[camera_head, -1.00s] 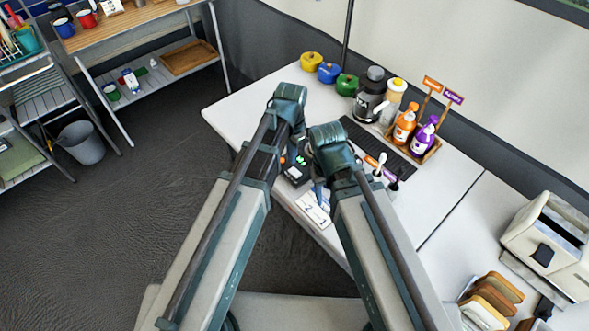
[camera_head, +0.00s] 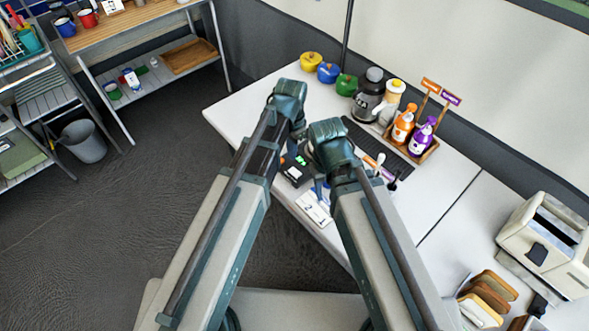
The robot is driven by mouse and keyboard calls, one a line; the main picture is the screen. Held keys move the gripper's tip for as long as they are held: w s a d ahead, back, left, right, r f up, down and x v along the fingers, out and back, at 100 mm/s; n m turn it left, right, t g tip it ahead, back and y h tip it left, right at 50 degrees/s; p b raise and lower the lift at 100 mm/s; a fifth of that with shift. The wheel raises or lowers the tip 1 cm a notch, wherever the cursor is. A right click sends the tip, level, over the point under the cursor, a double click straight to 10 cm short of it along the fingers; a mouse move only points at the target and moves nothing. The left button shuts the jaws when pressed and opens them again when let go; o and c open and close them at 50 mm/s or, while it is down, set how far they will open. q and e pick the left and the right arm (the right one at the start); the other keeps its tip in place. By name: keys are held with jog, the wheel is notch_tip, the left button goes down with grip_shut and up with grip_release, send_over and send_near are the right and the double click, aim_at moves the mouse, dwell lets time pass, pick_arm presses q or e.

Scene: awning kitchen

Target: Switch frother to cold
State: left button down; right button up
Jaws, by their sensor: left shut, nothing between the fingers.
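A dark jug-shaped appliance with a grey lid (camera_head: 369,94), which may be the frother, stands upright at the back of the white table. Its switch or setting cannot be made out. My left gripper (camera_head: 297,168) is small and partly hidden between my two arms, low over the table's near left part. It is shut and empty, well apart from the jug. My right arm's wrist parts cover much of the area beside it, and my right gripper cannot be made out clearly.
Yellow (camera_head: 311,61), blue (camera_head: 328,72) and green (camera_head: 347,85) pots stand left of the jug. An orange bottle (camera_head: 402,127) and a purple bottle (camera_head: 423,139) stand in a wooden holder right of it. A toaster (camera_head: 548,235) is at the right. The table's left corner is clear.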

pick_arm(q)
jog(key=shift+r+p, duration=2.8)
jog(key=shift+r, duration=0.1)
dwell(0.4)
jog(key=s+a+n+y, duration=0.1)
jog(key=s+n, duration=0.4)
jog(key=s, duration=0.8)
jog(key=shift+a, duration=0.15)
